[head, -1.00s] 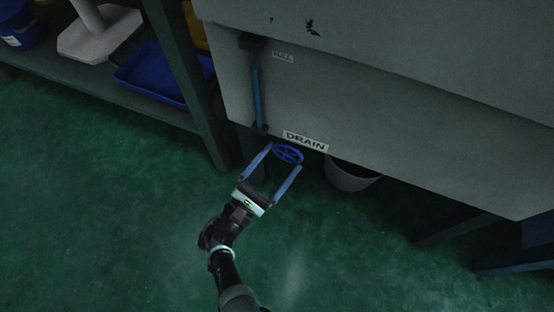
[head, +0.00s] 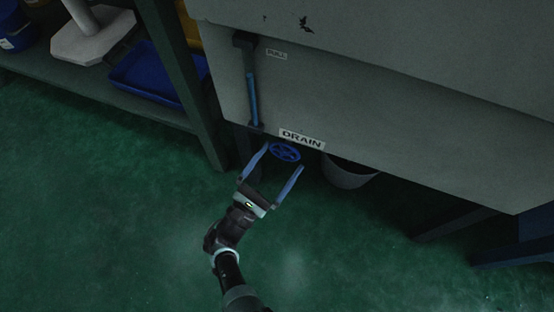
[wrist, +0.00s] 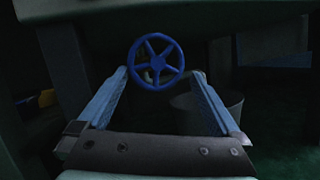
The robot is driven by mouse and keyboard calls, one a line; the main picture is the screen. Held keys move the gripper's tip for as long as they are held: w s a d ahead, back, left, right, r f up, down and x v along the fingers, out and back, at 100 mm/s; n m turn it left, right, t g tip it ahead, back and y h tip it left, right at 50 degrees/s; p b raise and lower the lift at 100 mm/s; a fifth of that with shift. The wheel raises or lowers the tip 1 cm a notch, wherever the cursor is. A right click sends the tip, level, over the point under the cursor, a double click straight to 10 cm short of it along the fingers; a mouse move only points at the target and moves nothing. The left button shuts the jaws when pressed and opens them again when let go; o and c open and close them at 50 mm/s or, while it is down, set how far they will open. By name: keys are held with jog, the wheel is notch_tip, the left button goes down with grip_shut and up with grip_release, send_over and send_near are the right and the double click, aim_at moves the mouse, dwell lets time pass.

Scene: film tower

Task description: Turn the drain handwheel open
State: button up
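The drain handwheel (head: 285,152) is a small blue spoked wheel under the front edge of the grey tank, just below the white DRAIN label (head: 302,139). In the wrist view the handwheel (wrist: 156,62) faces me, a little above the fingertips. My gripper (head: 284,157) is open, its two blue fingers spread wide. In the wrist view my gripper (wrist: 160,74) has one fingertip to each side of the wheel's lower part. The fingers look apart from the rim, but I cannot tell the exact depth between tips and wheel. Nothing is held.
The grey tank (head: 400,120) overhangs the wheel. A grey bucket (head: 348,173) stands beneath it, right of the wheel; it also shows in the wrist view (wrist: 222,108). A blue sight tube (head: 252,98) runs up the tank front. A shelf with a blue tray (head: 150,78) is at left. The green floor is clear.

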jog(key=shift+s+a+f, duration=0.1)
jog(key=shift+s+a, duration=0.1)
jog(key=shift+a, duration=0.05)
jog(key=b+v, duration=0.2)
jog(key=v, duration=1)
jog(key=shift+s, duration=0.15)
